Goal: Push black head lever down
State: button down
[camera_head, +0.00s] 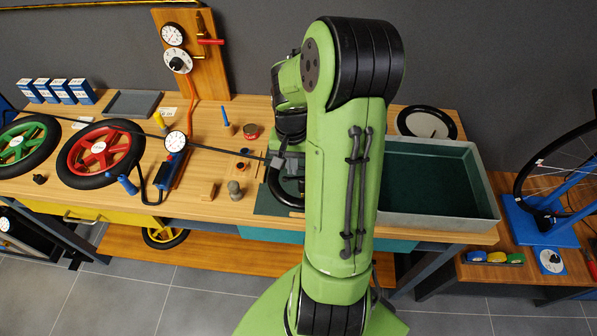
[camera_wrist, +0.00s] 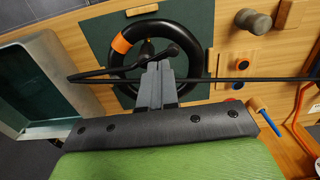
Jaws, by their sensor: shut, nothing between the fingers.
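A black tyre ring (camera_wrist: 188,80) with an orange patch (camera_wrist: 121,44) lies on a dark green mat (camera_wrist: 196,30) in the wrist view. A black rod-like lever with a rounded end (camera_wrist: 172,49) lies over the ring, just beyond my fingertips; I take it for the black head lever. My gripper (camera_wrist: 159,68) is shut and empty, its tips close to that lever; I cannot tell whether they touch. In the head view my gripper (camera_head: 286,163) is over the ring (camera_head: 280,187), which my arm partly hides.
A thin black hose (camera_head: 225,153) runs across the bench from a blue pump (camera_head: 170,169) with a gauge. A grey-rimmed bin (camera_head: 440,219) stands right of my arm.

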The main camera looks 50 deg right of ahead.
aim_at(288, 178)
jog(key=shift+f, duration=0.25)
dwell(0.3)
jog(key=shift+w+a+f+b, duration=0.15)
jog(key=shift+a+f+b, duration=0.1)
jog(key=shift+f+b, duration=0.35)
jog(key=shift+w+a+f+b, duration=0.1)
jog(key=shift+a+f+b, duration=0.15)
jog(key=shift+f+b, duration=0.3)
notch_tip(288, 178, up, 6)
jog(key=p, duration=0.4)
jog(key=shift+f, duration=0.25)
notch_tip(288, 178, up, 16)
jog(key=p, duration=0.1)
